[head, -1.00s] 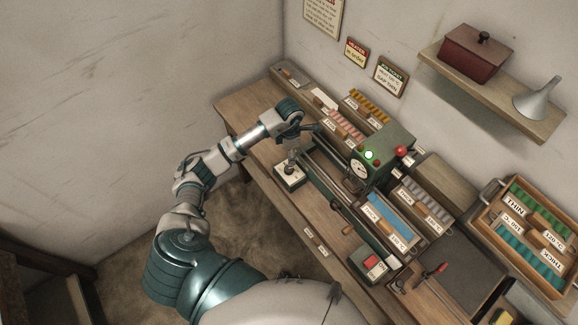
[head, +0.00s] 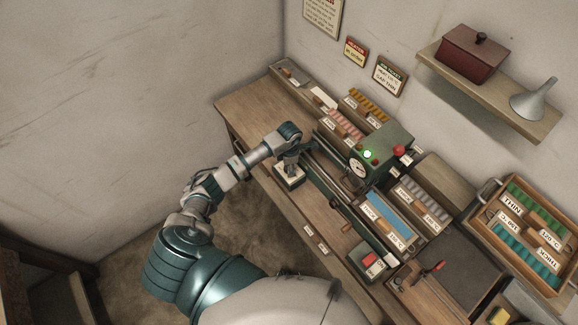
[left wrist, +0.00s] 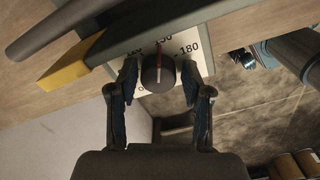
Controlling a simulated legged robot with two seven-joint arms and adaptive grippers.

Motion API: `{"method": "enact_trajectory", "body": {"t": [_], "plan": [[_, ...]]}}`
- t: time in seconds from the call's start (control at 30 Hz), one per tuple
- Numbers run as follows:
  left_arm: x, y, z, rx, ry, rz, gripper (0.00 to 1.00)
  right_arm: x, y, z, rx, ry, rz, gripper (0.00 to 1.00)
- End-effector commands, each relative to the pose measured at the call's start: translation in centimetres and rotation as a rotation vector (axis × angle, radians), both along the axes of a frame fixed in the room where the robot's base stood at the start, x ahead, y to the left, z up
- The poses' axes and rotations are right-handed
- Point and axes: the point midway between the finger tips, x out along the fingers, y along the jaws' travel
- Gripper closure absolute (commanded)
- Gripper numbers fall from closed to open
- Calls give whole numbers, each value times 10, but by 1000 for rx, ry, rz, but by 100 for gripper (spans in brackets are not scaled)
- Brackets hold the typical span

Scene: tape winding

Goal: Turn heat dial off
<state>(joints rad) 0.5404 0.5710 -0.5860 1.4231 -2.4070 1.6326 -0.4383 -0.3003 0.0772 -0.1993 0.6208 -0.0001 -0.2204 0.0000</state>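The heat dial is a dark round knob (left wrist: 158,72) on a white plate with printed numbers, among them 180 at the upper right. A thin pale and red line on the knob points up toward a partly hidden number. In the head view its white-topped base (head: 290,178) sits at the bench's front edge. My left gripper (left wrist: 159,80) has one finger on each side of the knob, spread, with small gaps showing. In the head view my left gripper (head: 288,158) is above the base and partly hides it. My right gripper is not in view.
A green machine (head: 383,150) with a lit green lamp and a gauge stands behind the dial. A red switch (head: 369,260) is farther right on the bench (head: 250,110). A wooden tray of samples (head: 478,215) is at the right. A dark bar crosses above the dial in the wrist view.

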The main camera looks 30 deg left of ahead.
Motion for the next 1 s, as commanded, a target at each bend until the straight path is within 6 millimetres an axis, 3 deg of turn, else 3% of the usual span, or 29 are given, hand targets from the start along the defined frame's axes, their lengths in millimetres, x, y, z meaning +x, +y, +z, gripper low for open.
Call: {"method": "enact_trajectory", "body": {"t": [0.03,0.13,0.57,1.0], "plan": [[0,1,0,-1,1,1,71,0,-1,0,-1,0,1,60],[0,2,-1,-1,1,0,96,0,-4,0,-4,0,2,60],[-2,3,-2,3,7,69,96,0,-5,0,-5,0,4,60],[-3,4,-3,8,9,423,96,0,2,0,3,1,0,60]]}}
